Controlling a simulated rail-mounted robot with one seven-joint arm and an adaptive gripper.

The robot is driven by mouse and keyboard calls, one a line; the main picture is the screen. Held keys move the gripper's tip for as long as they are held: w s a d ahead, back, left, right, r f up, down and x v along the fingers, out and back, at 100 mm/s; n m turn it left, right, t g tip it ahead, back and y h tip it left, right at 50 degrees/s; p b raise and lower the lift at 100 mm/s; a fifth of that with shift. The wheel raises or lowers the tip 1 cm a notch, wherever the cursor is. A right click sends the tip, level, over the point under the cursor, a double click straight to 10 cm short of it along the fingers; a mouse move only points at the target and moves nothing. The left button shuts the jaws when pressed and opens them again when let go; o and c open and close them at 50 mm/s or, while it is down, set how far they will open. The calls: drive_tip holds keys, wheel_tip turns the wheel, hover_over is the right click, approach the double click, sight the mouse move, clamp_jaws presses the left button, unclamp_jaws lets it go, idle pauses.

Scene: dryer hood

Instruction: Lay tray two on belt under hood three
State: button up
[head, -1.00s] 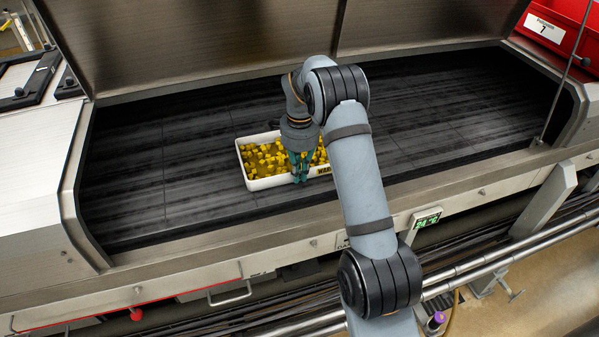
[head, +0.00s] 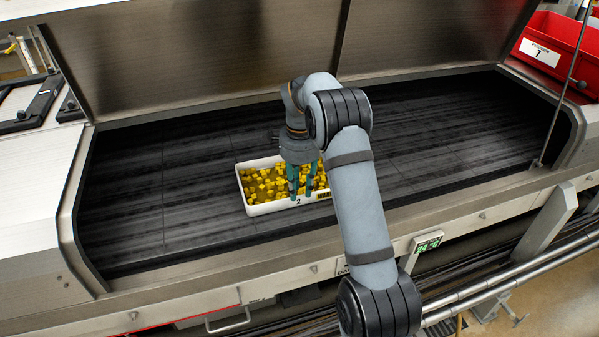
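A white tray (head: 265,208) full of yellow cubes lies flat on the black belt (head: 140,195), under the raised steel hood (head: 220,50). Its front wall shows a "2" and part of a dark-lettered yellow label. My gripper (head: 301,195) points down at the tray's front wall. Its two green fingers are spread apart with a gap between them, and I see nothing held. Whether a finger still touches the rim, I cannot tell. My arm hides the tray's right end.
The belt is bare left and right of the tray. A steel front ledge (head: 190,283) runs along the near side, with a green display (head: 428,242) below it.

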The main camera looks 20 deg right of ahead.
sight(299, 196)
wheel_tip(299, 196, up, 8)
drive_tip(key=shift+s, duration=0.1)
idle(0.4)
wheel_tip(299, 196, down, 12)
drive_tip(key=shift+r+p, duration=0.1)
drive_tip(key=shift+p, duration=0.2)
drive_tip(key=shift+w+r, duration=0.25)
drive_tip(key=shift+s+r+b, duration=0.1)
drive_tip(key=shift+r+b, duration=0.45)
drive_tip(key=shift+r, duration=1.1)
drive_tip(key=shift+s, duration=0.1)
